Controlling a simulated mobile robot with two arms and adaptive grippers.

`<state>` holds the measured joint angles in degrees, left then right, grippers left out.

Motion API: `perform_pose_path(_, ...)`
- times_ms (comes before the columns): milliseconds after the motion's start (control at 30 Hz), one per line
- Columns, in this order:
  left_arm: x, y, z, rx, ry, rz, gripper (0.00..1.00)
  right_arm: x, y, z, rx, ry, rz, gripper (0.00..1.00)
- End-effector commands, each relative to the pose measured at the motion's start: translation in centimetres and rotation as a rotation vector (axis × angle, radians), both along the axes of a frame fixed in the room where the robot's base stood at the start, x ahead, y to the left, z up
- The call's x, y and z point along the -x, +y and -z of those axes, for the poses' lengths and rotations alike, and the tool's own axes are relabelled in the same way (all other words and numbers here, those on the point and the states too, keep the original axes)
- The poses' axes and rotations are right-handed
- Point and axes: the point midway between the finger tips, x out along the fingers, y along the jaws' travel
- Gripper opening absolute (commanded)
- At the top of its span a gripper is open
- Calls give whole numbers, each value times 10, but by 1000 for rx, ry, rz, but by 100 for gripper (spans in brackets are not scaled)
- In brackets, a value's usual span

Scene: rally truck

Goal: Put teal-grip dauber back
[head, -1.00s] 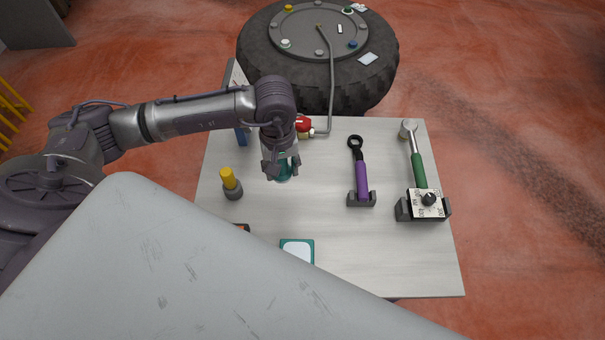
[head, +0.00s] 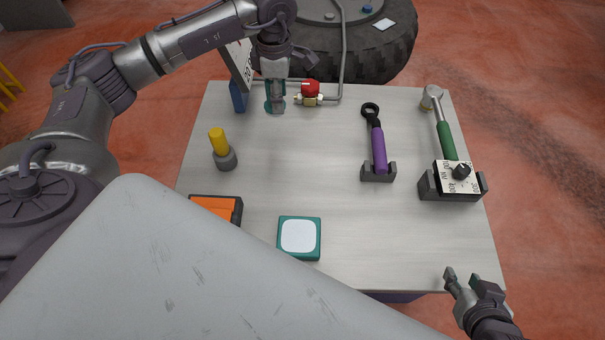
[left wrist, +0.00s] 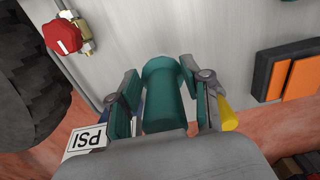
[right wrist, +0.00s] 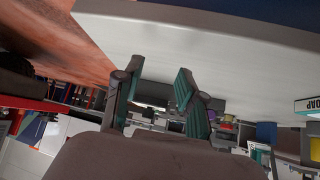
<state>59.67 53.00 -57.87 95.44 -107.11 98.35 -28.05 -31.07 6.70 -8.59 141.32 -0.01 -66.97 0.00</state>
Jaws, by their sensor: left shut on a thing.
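The teal-grip dauber (head: 275,107) is held by my left gripper (head: 277,93) over the back left of the table, left of the red-knobbed valve. In the left wrist view the teal handle (left wrist: 163,95) lies between the two fingers (left wrist: 165,100). Its lower end is hard to make out, and I cannot tell whether it touches the table. A yellow-grip dauber (head: 218,141) sits in a grey cup (head: 226,159) at the table's left. My right gripper (head: 467,282) is off the table's front right corner, its fingers apart and empty in the right wrist view (right wrist: 155,85).
The red valve (head: 310,89) and a PSI sign (head: 239,66) stand near the back edge. A purple wrench (head: 379,150) and green-handled wrench (head: 446,140) rest in holders at right. An orange pad (head: 213,206) and teal-rimmed pad (head: 299,237) lie in front. The table (head: 320,170) middle is clear.

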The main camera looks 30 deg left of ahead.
Motion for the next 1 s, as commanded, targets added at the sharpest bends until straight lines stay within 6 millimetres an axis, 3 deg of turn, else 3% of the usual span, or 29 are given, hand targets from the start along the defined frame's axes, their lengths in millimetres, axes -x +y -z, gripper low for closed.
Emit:
perform_pose_path(433, 4, -6, 6, 0, 1, 4, 8, -8, 3, -5, -10, -47, -4, 40)
perform_pose_path(800, 50, -71, 54, 0, 3, 7, 8, -47, 19, -41, -75, -329, -24, 40)
perform_pose_path(1000, 65, -92, 69, -1, 0, 2, 8, -57, 24, -58, -99, -431, -30, 40)
